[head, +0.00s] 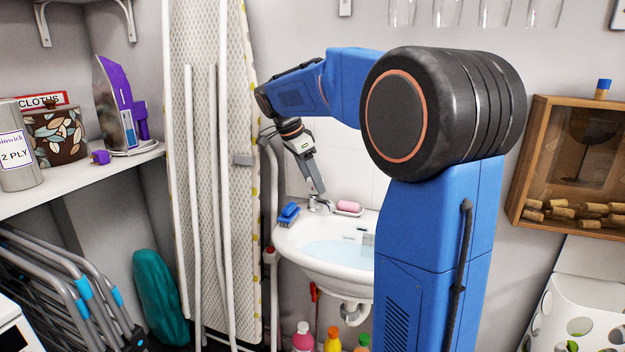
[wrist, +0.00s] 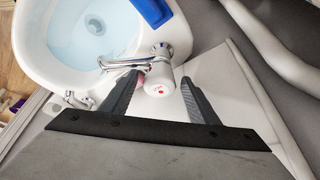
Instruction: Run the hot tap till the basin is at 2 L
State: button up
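The white wall basin (head: 325,279) holds pale blue water (head: 338,252), also seen in the wrist view (wrist: 88,32). A small grey scale (head: 368,243) stands at its inner right side; its marks are too small to read. The hot tap (wrist: 160,80), chrome with a white head and a red dot, is at the basin's back edge. My gripper (wrist: 158,92) is open, with one finger on each side of the tap head and visible gaps. In the head view my gripper (head: 318,186) points down at the tap. Whether water is running cannot be told.
A second chrome tap (wrist: 77,99) is beside the left finger. An ironing board (head: 205,130) and grey pipes (head: 272,190) stand left. Bottles (head: 332,341) stand below.

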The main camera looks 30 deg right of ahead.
jog(key=s+v, duration=0.1)
jog(key=v, duration=1.6)
jog(key=shift+w+r, duration=0.2)
jog(key=shift+w, duration=0.3)
dwell(0.9)
